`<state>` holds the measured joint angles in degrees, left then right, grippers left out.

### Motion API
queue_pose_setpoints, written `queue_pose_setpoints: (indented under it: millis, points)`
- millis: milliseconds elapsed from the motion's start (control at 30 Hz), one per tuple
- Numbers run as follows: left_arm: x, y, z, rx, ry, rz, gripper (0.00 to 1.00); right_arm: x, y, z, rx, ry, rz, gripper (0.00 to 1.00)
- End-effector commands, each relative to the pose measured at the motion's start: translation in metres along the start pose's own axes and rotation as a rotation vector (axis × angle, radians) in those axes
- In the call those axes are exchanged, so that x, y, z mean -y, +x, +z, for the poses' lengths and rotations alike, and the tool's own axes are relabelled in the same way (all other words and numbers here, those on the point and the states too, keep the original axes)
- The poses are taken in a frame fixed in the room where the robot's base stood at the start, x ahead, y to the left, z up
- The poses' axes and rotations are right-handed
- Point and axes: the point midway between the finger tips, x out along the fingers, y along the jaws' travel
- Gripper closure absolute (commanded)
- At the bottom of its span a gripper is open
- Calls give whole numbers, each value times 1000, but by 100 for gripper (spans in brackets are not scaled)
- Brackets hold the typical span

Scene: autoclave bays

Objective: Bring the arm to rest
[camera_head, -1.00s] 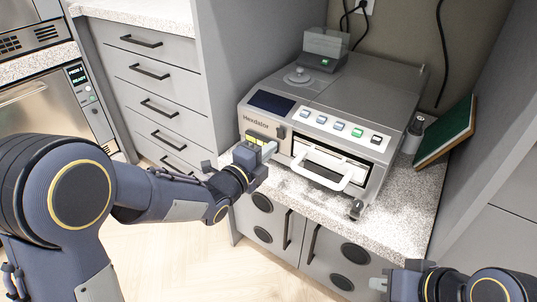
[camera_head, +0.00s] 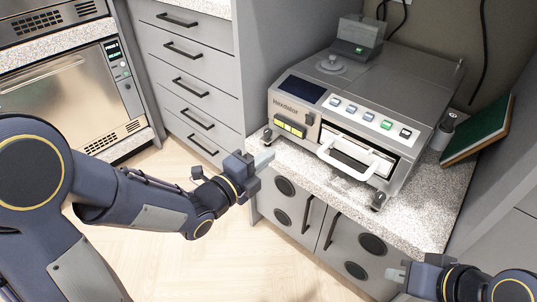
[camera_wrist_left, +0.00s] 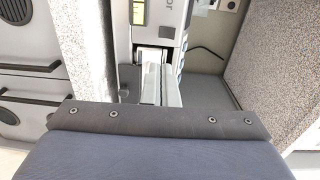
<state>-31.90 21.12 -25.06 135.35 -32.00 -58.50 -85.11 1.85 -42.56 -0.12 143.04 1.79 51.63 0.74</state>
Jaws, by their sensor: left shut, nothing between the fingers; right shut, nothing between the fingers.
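My left arm comes in from the left in the head view. Its gripper (camera_head: 264,160) is shut and empty, in front of the left front corner of the speckled counter. In the left wrist view the shut fingers (camera_wrist_left: 160,84) point toward the machine's front. My right gripper (camera_head: 399,273) is shut and empty at the bottom right of the head view, in front of the lower cabinet. The autoclave (camera_head: 362,110) stands on the counter with a white handle (camera_head: 352,160) across its front opening. Neither gripper touches the autoclave.
The counter (camera_head: 425,215) has cabinet doors (camera_head: 317,222) with handles below it. A green book-like panel (camera_head: 478,128) leans at the right wall. A drawer unit (camera_head: 193,75) and an oven-like unit (camera_head: 70,90) stand at the left. The wooden floor (camera_head: 150,255) is free in front.

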Motion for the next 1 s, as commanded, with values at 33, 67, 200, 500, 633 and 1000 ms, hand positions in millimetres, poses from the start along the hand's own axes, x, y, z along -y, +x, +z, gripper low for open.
queue_pose_setpoints:
  millis: [33,67,200,500,633,1000]
  points:
    - [0,0,0,0,0,0,100,0,0,0,0,0,0,100]
    - [0,0,0,0,0,0,100,0,0,0,0,0,0,100]
    - [0,0,0,0,0,0,100,0,0,0,0,0,0,100]
    - [1,-17,29,109,-193,73,100,0,0,0,0,0,0,100]
    - [-4,-58,65,293,-555,178,100,0,0,0,0,0,0,100]
    - [-30,-204,50,796,-1621,361,100,0,0,0,0,0,0,100]
